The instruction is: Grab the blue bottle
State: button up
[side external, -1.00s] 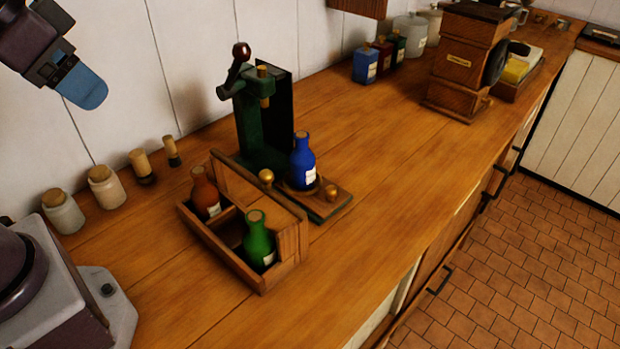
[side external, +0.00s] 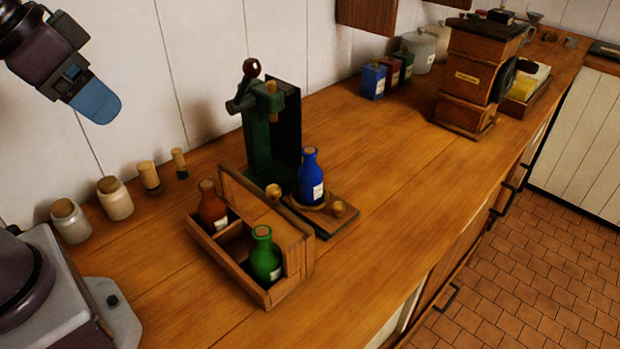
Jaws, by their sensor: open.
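The blue bottle (side external: 311,178) stands upright with a cork and a pale label. It rests on the wooden base of a dark green press-like device (side external: 257,150), in front of its upright post. My gripper (side external: 97,104) is at the upper left, high above the counter and far from the bottle. Its blue fingertip shows from the side, and it holds nothing that I can see. The jaws are open, though the gap between the fingers is hidden from this angle.
A wooden caddy (side external: 228,266) with a brown bottle (side external: 212,205) and a green bottle (side external: 265,256) stands close in front-left of the blue bottle. Corked jars (side external: 114,198) line the wall. A wooden grinder (side external: 470,80) stands farther back. The counter right of the bottle is clear.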

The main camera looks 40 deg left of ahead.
jog(key=w+d+f+m+g, duration=0.2)
jog(key=w+f+g, duration=0.1)
jog(key=f, duration=0.2)
jog(key=m+t+y, duration=1)
jog(key=m+y, duration=0.3)
jog(key=m, duration=1.2)
send_over(309, 147)
jog(key=v, duration=0.2)
notch_tip(309, 147, down, 9)
jog(key=shift+d+f, duration=0.1)
jog(key=shift+f, duration=0.4)
notch_tip(309, 147, down, 6)
jog(key=shift+r, duration=0.15)
jog(key=shift+w+a+f, duration=0.35)
jog(key=shift+w+a, duration=0.35)
jog(key=shift+a, duration=0.05)
jog(key=shift+w+a, duration=0.35)
jog(key=shift+w, duration=0.05)
grip_shut()
